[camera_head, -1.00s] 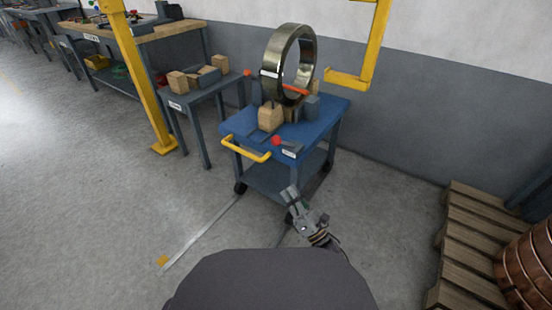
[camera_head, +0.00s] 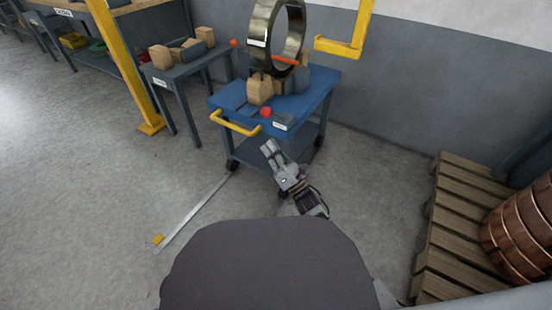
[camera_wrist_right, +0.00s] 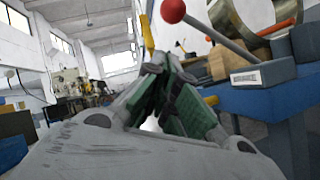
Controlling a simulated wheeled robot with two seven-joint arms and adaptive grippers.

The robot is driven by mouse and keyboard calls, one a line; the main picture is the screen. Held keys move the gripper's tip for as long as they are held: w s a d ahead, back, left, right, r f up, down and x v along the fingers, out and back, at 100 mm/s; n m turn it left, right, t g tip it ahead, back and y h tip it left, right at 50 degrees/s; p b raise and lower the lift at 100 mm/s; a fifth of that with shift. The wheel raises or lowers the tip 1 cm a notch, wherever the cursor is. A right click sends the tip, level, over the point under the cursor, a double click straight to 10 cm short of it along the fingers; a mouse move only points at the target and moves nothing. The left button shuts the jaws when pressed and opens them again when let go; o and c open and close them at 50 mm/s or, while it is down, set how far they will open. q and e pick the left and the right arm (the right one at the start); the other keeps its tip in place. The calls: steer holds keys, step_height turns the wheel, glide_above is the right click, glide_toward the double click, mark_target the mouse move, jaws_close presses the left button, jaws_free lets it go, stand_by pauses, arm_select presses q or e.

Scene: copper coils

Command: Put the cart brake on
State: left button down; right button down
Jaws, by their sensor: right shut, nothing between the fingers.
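The blue cart (camera_head: 322,88) stands ahead with a yellow handle (camera_head: 235,126) on its near left side. A red ball knob (camera_head: 266,112) sits at the cart's near edge beside a white label. In the right wrist view the red knob (camera_wrist_right: 173,10) tops a grey lever (camera_wrist_right: 225,40), up and right of the fingers. My right gripper (camera_head: 268,149) is shut and empty, in front of the cart and below the knob in the picture. Its closed fingers also show in the right wrist view (camera_wrist_right: 170,85), apart from the lever. My left gripper is not in view.
A large metal ring (camera_head: 259,42) stands on the cart among wooden blocks (camera_head: 259,90). A grey table (camera_head: 183,75) and a yellow post (camera_head: 124,70) are to the left. A wooden pallet (camera_head: 447,215) with a copper coil (camera_head: 525,235) is at the right.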

mark_target(275, 115)
steer(key=w+a+r+b, duration=0.1)
steer(key=w+r, duration=0.3)
steer(key=r, duration=0.1)
steer(key=shift+b, duration=0.4)
steer(key=shift+m, duration=0.3)
